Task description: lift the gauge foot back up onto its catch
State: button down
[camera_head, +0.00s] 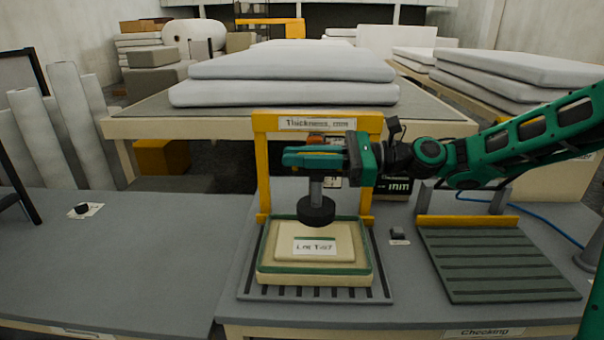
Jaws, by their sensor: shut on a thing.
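The gauge foot (316,212) is a dark round disc on a grey upright stem, inside the yellow gauge frame (262,170) marked "Thickness, mm". The disc is over the back part of a pale labelled pad (345,245) in a green-edged tray (264,268). I cannot tell whether the disc touches the pad. My green gripper (315,158) reaches in from the right and is shut on the top of the foot's stem. The gripper hides the stem's upper end and the catch.
A ribbed dark plate (490,265) with a yellow back bar lies on the right. A small dark block (398,233) sits between it and the tray. A display reading "mm" (398,188) stands behind my arm. The grey bench (130,260) at left is mostly clear.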

jog(key=shift+w+r, duration=0.2)
jog(key=shift+r, duration=0.15)
jog(key=c, duration=1.8)
grip_release()
jog(key=shift+s+f, duration=0.1)
jog(key=shift+d, duration=0.15)
jog(key=shift+d, duration=0.35)
jog(key=d, duration=1)
jog(key=shift+s, duration=0.1)
jog(key=shift+a+f, duration=0.1)
jog(key=shift+f, duration=0.05)
